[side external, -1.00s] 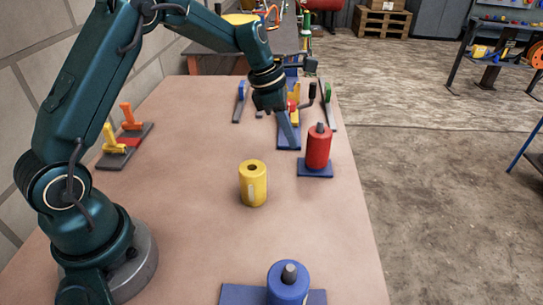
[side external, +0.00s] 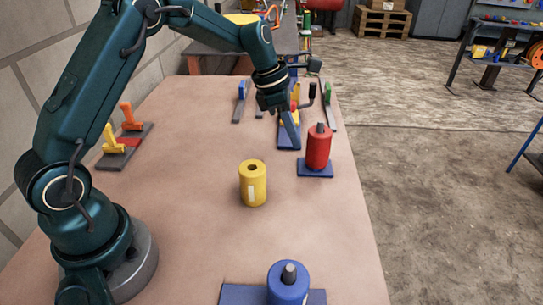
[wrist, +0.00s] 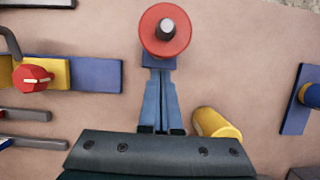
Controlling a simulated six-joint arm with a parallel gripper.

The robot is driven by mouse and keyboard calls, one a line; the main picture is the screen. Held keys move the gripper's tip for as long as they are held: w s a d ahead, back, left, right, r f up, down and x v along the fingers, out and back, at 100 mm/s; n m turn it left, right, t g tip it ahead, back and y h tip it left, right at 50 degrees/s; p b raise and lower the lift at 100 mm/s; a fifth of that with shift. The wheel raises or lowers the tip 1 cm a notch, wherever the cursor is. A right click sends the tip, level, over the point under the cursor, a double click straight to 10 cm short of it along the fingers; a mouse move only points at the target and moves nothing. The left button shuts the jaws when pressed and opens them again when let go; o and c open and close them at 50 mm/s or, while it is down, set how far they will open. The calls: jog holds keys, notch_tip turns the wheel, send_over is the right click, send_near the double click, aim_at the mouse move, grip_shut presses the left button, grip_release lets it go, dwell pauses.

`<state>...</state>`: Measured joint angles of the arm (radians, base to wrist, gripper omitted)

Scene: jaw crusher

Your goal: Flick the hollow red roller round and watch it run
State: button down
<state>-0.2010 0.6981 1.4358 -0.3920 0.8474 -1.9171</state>
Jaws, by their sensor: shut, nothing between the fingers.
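The hollow red roller (side external: 318,148) stands upright on a grey pin fixed to a blue base plate (side external: 315,171), towards the right edge of the table. In the wrist view the red roller (wrist: 150,35) shows from above, with the pin through its hole. My gripper (side external: 297,147) is shut and empty, its fingers slanting down just left of the roller. In the wrist view the closed fingertips (wrist: 160,72) lie close to the roller's near side, over part of the base. I cannot tell whether they touch the roller.
A loose yellow hollow cylinder (side external: 253,185) stands mid-table. A blue roller (side external: 287,285) on its own base is at the front. The crusher, with a red knob (wrist: 33,78) and yellow block, sits behind the gripper. Yellow and orange clamps (side external: 130,117) stand at the left. Open table surrounds the yellow cylinder.

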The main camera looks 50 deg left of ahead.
jog(key=shift+w+a, duration=2.15)
jog(key=shift+a, duration=0.05)
jog(key=shift+w+d, duration=0.6)
jog(key=shift+d, duration=0.1)
